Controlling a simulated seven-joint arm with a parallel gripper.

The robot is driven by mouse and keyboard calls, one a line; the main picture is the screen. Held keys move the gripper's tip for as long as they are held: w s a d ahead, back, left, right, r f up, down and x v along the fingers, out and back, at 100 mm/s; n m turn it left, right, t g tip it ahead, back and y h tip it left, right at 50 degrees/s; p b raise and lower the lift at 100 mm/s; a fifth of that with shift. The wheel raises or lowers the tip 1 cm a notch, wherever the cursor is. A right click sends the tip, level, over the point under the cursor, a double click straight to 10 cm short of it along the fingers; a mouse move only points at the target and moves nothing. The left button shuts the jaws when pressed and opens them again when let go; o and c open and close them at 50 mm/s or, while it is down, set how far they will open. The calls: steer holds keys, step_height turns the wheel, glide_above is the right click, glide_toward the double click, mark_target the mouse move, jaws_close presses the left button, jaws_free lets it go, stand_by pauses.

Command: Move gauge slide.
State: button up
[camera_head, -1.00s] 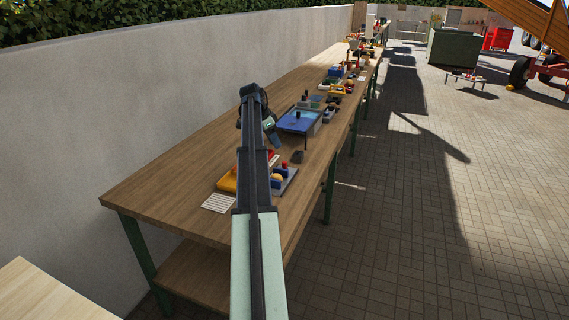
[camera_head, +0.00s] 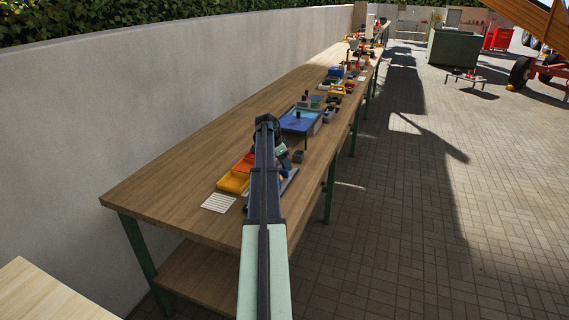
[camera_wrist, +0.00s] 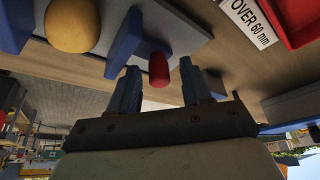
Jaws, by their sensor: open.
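In the wrist view a red knob (camera_wrist: 158,70) stands beside a blue upright piece (camera_wrist: 147,50), seemingly the gauge slide. A round yellow-brown potato (camera_wrist: 72,25) lies between this blue piece and another blue plate (camera_wrist: 20,22) on a grey base (camera_wrist: 170,32). My gripper (camera_wrist: 158,67) is open, with one finger on each side of the red knob. The fingers look apart from it; I cannot tell contact for certain. In the head view the grey gauge base (camera_head: 289,183) is mostly hidden by my arm, and the fingertips cannot be made out.
A label reading "OVER 60 mm" (camera_wrist: 250,18) is by a red tray (camera_wrist: 300,20). Yellow (camera_head: 233,183) and orange-red trays lie left of my arm, near a white striped sheet (camera_head: 218,203). A blue box (camera_head: 300,122) stands farther along the wooden bench (camera_head: 170,185).

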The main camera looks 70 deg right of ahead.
jaws_close()
stand_by(0.5)
